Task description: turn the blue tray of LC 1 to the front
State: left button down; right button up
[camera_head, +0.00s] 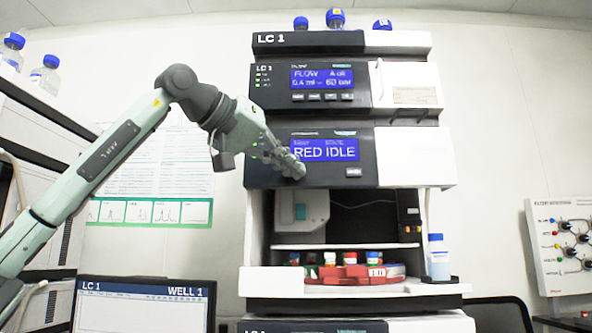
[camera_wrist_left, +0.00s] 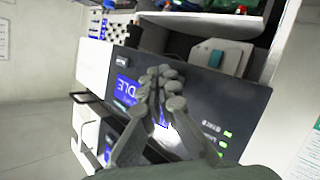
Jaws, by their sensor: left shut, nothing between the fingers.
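The LC 1 stack (camera_head: 280,39) stands in the middle of the head view. Its open sampler bay holds a carousel with a red tray (camera_head: 350,273) facing the front. A bit of green shows behind on the left, and a pale section marked 10 is at the right. I cannot make out a blue tray. The sampler display (camera_head: 325,149) above the bay reads RED IDLE, with a small light button (camera_head: 353,172) at its lower right. My left gripper (camera_head: 297,171) is shut and empty in front of the panel, at the display's lower left. In the left wrist view its fingertips (camera_wrist_left: 162,76) overlap the display; contact is unclear. My right gripper is out of view.
A bottle with a blue cap (camera_head: 438,258) stands at the bay's right edge. A monitor (camera_head: 143,303) marked WELL 1 is at the lower left. A valve board (camera_head: 562,243) is on the right.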

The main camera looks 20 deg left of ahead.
pick_arm(q)
jog(key=shift+w+a+p, duration=0.15)
jog(key=shift+w+p, duration=0.25)
jog(key=shift+p, duration=0.05)
dwell(0.6)
jog(key=shift+s+d, duration=0.25)
jog(key=shift+s, duration=0.55)
jog(key=s, duration=0.2)
jog(key=s+d+b, duration=0.1)
jog(key=s, duration=0.2)
jog(key=shift+d, duration=0.2)
jog(key=shift+w, duration=0.1)
dwell(5.3)
